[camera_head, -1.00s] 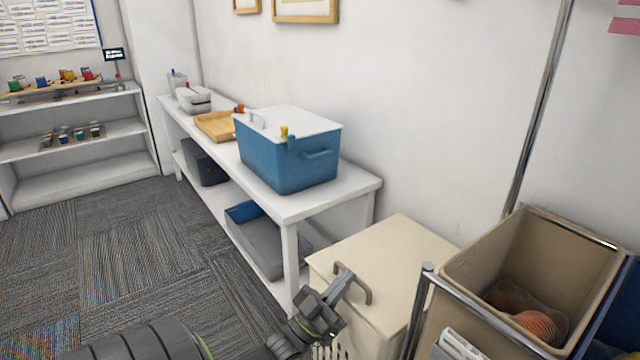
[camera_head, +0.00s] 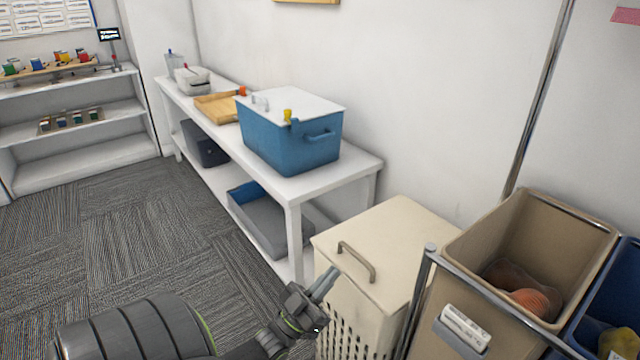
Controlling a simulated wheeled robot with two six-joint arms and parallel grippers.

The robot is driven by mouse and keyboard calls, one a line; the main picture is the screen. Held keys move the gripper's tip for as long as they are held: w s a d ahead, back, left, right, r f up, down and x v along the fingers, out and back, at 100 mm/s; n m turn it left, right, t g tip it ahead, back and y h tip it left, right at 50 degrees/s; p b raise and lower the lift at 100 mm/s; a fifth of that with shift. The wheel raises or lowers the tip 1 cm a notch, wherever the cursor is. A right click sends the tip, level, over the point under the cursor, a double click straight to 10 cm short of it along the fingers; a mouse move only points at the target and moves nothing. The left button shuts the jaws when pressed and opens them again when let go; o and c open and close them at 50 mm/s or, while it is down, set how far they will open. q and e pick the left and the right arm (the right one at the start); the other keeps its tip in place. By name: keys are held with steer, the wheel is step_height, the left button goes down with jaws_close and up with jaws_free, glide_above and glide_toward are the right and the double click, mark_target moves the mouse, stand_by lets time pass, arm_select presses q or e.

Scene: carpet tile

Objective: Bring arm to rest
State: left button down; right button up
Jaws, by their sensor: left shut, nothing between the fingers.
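My left arm reaches in from the bottom left. My left gripper (camera_head: 327,284) is shut and empty, beside the front upper edge of a cream hamper (camera_head: 395,240). The hamper's lid is closed, and its metal handle (camera_head: 357,262) stands a little right of the gripper, apart from it. My right gripper is out of the picture.
A white bench (camera_head: 330,184) along the wall bears a blue lidded bin (camera_head: 290,148) and a wooden tray (camera_head: 217,107). A tan bin (camera_head: 530,240) on a metal-framed cart stands at the right. Carpet floor (camera_head: 130,240) at the left is clear.

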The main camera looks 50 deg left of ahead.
arm_select(q)
steer(key=v, duration=0.2)
steer(key=shift+s+f, duration=0.1)
steer(key=shift+f, duration=0.25)
